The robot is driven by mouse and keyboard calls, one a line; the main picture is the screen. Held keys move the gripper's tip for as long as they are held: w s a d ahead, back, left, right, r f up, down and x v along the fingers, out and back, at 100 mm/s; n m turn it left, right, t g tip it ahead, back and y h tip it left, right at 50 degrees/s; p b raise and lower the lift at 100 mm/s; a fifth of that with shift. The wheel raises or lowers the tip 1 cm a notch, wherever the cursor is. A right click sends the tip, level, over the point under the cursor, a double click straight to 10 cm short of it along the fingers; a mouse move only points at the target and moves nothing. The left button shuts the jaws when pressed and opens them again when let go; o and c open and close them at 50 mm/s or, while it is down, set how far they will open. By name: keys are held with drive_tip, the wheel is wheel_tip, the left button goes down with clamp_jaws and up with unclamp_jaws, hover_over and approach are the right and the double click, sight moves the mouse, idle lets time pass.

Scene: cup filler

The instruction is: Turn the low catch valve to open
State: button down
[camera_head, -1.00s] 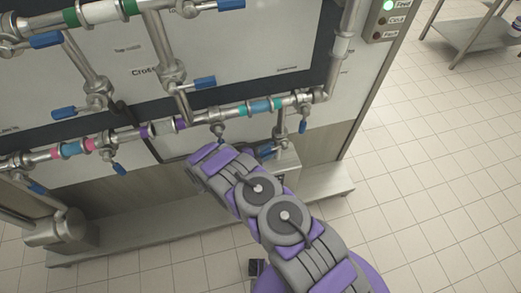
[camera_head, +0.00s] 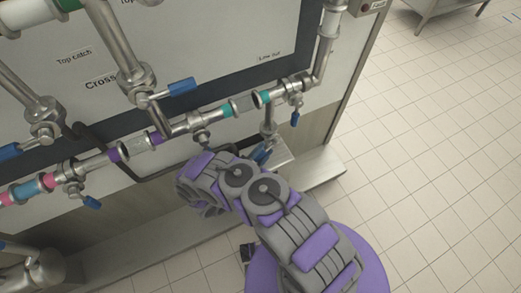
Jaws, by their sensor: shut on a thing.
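A small metal valve (camera_head: 201,137) sits on the lower pipe run, just above the end of my arm. No label for the low catch valve is readable, so I cannot confirm that this is it. My gripper (camera_head: 196,186) is just below this valve, at the end of my grey and purple arm. My own wrist hides the fingertips, the handle and their contact. The gripper appears shut on this valve's handle.
A blue-handled valve (camera_head: 295,100) hangs to the right and another blue-handled valve (camera_head: 72,181) to the left. A larger blue handle (camera_head: 182,87) sits above. A metal ledge (camera_head: 320,168) runs along the base.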

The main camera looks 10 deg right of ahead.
drive_tip(key=shift+s, duration=0.1)
drive_tip(key=c, duration=0.9)
unclamp_jaws()
drive_tip(key=shift+o, duration=0.2)
drive_tip(key=shift+s+f, duration=0.1)
drive_tip(key=shift+s, duration=0.05)
